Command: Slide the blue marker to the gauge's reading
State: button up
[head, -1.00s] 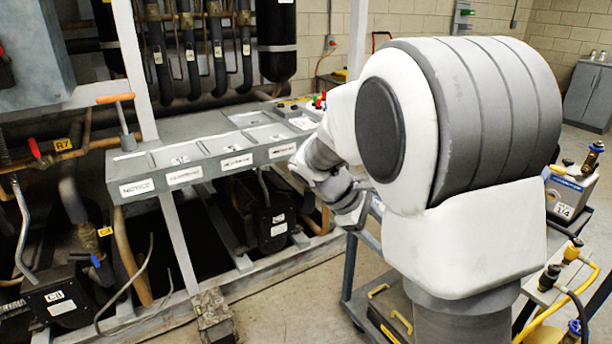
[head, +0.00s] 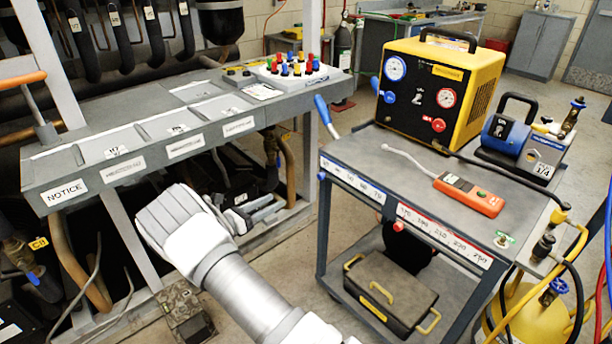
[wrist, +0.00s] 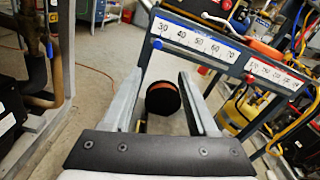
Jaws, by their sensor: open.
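The blue marker (wrist: 157,44) shows in the wrist view as a small blue knob at the left end of the scale, just below the 30. The blue-edged scale (wrist: 195,40) runs along the cart's front rail, with numbers from 30 to 70. The blue-rimmed gauge (head: 396,68) is on the yellow and black machine; its needle is too small to read. My gripper (head: 268,207) is open and empty, left of the cart and apart from the marker. In the wrist view my gripper's fingers (wrist: 161,74) are spread below the scale's left end.
A red-edged scale (head: 445,234) with a red marker (wrist: 248,79) continues to the right. A red gauge (head: 446,98) and orange tool (head: 468,194) are on the cart. A toolbox (head: 390,297) sits on the lower shelf. The rack ledge (head: 75,165) stands left.

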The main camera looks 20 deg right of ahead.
jog(key=b, duration=0.3)
send_near(319, 177)
jog(key=x, duration=0.8)
jog(key=shift+w+d, duration=0.15)
grip_shut()
dwell(1.0)
